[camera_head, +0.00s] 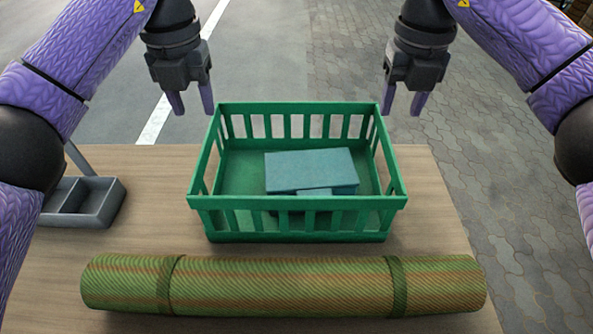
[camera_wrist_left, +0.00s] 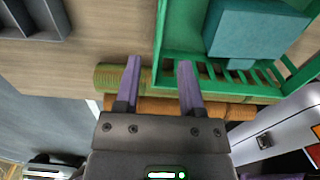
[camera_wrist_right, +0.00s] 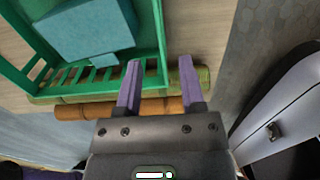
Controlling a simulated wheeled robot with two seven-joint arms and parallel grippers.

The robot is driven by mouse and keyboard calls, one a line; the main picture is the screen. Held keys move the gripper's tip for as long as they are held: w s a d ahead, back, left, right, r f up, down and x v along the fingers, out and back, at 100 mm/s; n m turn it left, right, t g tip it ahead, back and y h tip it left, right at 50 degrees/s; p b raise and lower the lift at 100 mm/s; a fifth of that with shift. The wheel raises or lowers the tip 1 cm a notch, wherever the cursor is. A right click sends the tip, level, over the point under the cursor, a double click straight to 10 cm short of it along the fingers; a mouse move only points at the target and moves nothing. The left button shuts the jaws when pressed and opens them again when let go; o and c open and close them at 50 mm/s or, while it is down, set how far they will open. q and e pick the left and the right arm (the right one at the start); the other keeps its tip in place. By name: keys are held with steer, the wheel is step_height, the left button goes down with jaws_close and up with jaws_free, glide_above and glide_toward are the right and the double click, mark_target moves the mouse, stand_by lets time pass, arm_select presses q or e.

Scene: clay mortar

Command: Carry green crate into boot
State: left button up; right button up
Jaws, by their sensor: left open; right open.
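The green crate (camera_head: 297,236) stands upright on the wooden table, with slatted walls and an open top. A teal box (camera_head: 311,168) lies inside it, with a smaller teal piece partly under it. My left gripper (camera_head: 193,112) is open and empty by the crate's far left corner. My right gripper (camera_head: 402,112) is open and empty by the far right corner. Both point down and look apart from the crate. The crate also shows in the left wrist view (camera_wrist_left: 172,40) and the right wrist view (camera_wrist_right: 152,30). I cannot identify the boot in any view.
A rolled green-brown mat (camera_head: 280,285) lies across the table in front of the crate. A grey divided tray (camera_head: 98,203) sits at the table's left. The wooden table (camera_head: 160,175) is bare between tray and crate. Grey paving (camera_head: 480,180) lies beyond it.

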mark_target(205, 141)
arm_select(q)
step_height(205, 141, down, 10)
arm_select(e)
step_height(205, 141, down, 10)
arm_select(q)
jaws_close()
arm_select(e)
jaws_close()
arm_select(q)
steer(key=shift+r, duration=0.1)
arm_select(e)
steer(key=shift+r, duration=0.1)
stand_by(0.9)
